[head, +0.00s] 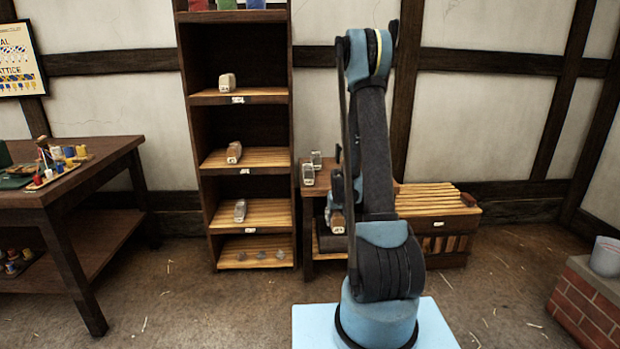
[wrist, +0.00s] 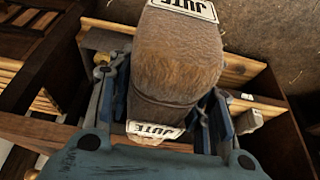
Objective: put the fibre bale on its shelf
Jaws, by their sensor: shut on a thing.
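A brown fibre bale (wrist: 178,55) with white JUTE labels fills the middle of the wrist view. My gripper (wrist: 167,105) is shut on it, with a blue finger on each side. In the head view the bale (head: 338,222) shows as a small brown block with a pale end, low and left of my arm. It is in front of a low wooden stand; I cannot tell whether it touches it. A tall dark shelf unit (head: 192,130) stands left of my arm. Its three middle shelves each hold a pale block, and small grey lumps lie on the bottom shelf.
Two pale blocks (head: 311,170) sit on the low stand beside the shelf unit. A slatted wooden crate (head: 437,200) stands right of my arm. A cluttered workbench (head: 95,170) is at the left, and a brick block (head: 588,308) at the right. The floor between is mostly clear.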

